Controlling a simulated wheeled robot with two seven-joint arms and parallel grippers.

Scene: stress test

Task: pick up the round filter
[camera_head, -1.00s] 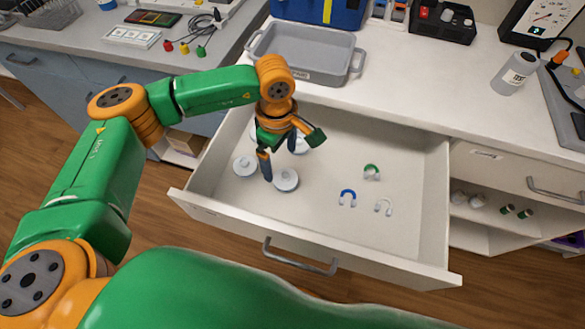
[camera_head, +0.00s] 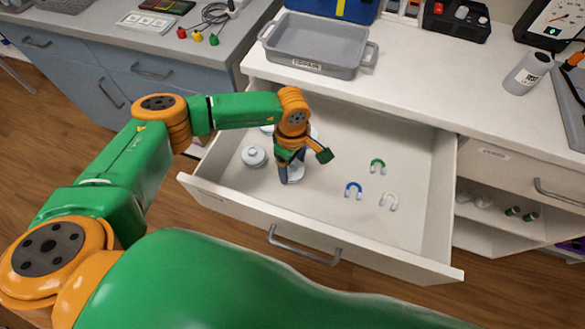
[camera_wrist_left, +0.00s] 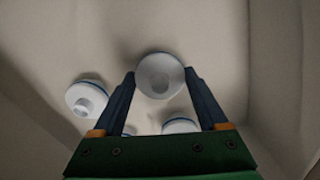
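Several white round filters lie in the open drawer. One round filter (camera_head: 296,174) is directly under my left gripper (camera_head: 288,170) and partly hidden by it. Another round filter (camera_head: 254,156) lies to its left, and others behind are partly hidden by the arm. In the left wrist view, my left gripper (camera_wrist_left: 159,74) is open, with its fingertips on either side of one white round filter (camera_wrist_left: 160,77). I cannot tell whether they touch it. Another filter (camera_wrist_left: 87,99) lies to the left there, and others show behind the gripper base. My right gripper is not in view.
The drawer (camera_head: 375,237) also holds a green (camera_head: 377,164), a blue (camera_head: 353,189) and a white (camera_head: 388,200) U-shaped piece on its right side. A grey tray (camera_head: 310,67) stands on the counter behind. The drawer walls surround the gripper.

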